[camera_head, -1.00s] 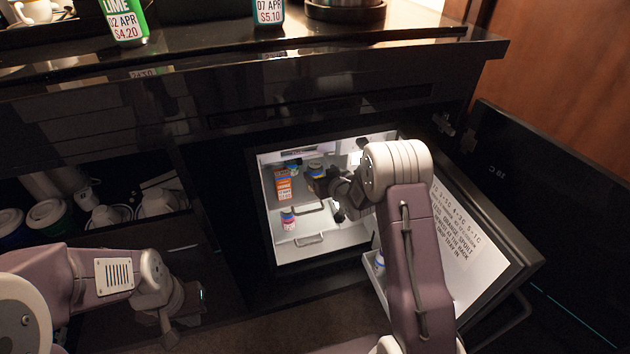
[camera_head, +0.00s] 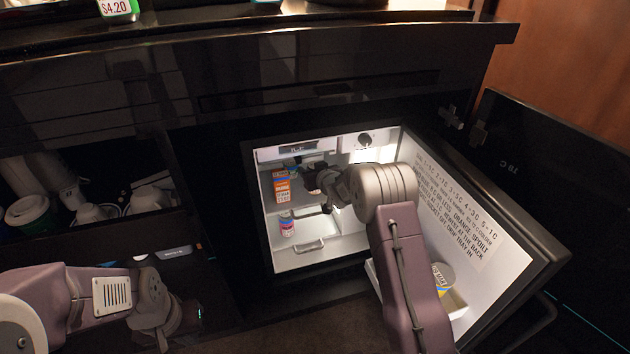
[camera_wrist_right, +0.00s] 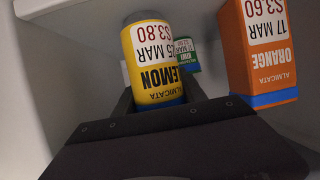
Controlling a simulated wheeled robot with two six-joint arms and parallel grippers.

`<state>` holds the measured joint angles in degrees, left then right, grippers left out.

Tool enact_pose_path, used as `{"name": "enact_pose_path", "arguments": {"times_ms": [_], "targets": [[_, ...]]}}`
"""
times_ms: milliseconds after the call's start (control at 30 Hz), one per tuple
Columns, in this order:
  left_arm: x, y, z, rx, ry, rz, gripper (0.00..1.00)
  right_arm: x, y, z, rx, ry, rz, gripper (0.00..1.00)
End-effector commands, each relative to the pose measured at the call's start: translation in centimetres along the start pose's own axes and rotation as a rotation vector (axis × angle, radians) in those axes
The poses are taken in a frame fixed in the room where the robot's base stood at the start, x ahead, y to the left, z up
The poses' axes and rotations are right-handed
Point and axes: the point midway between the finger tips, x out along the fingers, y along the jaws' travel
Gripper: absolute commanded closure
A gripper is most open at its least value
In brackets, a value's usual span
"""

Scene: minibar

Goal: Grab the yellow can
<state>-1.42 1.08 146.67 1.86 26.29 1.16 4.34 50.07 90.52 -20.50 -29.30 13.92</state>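The yellow can (camera_wrist_right: 157,60), with a lemon label and a blue band, lies between the two fingers of my right gripper (camera_wrist_right: 162,100) in the right wrist view. Whether both fingers press on it is unclear. In the head view my right gripper (camera_head: 319,194) is inside the open minibar fridge, and I cannot make out the can there. A second yellow and blue container (camera_head: 443,275) sits in the door tray, partly hidden by my arm. My left gripper (camera_head: 168,328) is low at the left, outside the fridge; its fingers are too dark to read.
An orange carton (camera_head: 282,185) stands just left of my right gripper, and also shows in the wrist view (camera_wrist_right: 262,55). A small pink and blue bottle (camera_head: 287,225) stands lower in the fridge. A green-labelled can (camera_wrist_right: 186,54) is behind the yellow can. The fridge door (camera_head: 505,230) is open at right.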

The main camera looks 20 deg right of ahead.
Motion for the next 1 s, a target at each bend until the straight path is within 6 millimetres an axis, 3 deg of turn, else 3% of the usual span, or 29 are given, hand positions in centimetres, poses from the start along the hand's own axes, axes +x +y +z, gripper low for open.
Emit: {"name": "enact_pose_path", "arguments": {"times_ms": [33,133,167,433,633,1000], "targets": [[0.0,0.0,0.0,0.000,0.000,0.000,1.00,0.0,0.0,0.0,0.000,0.000,0.000,0.69],[0.0,0.0,0.0,0.000,0.000,0.000,1.00,0.0,0.0,0.0,0.000,0.000,0.000,0.96],[0.0,0.0,0.0,0.000,0.000,0.000,1.00,0.0,0.0,0.0,0.000,0.000,0.000,1.00],[-0.3,0.0,0.0,0.000,0.000,0.000,1.00,-0.1,0.0,-0.3,0.000,0.002,0.000,1.00],[-2.5,0.1,-0.3,0.000,0.000,0.000,1.00,-1.1,0.0,-1.9,0.000,-0.001,0.000,1.00],[-5.7,0.1,-0.6,0.000,0.000,0.000,1.00,-9.8,0.1,2.1,0.002,-0.002,0.002,1.00]]}}
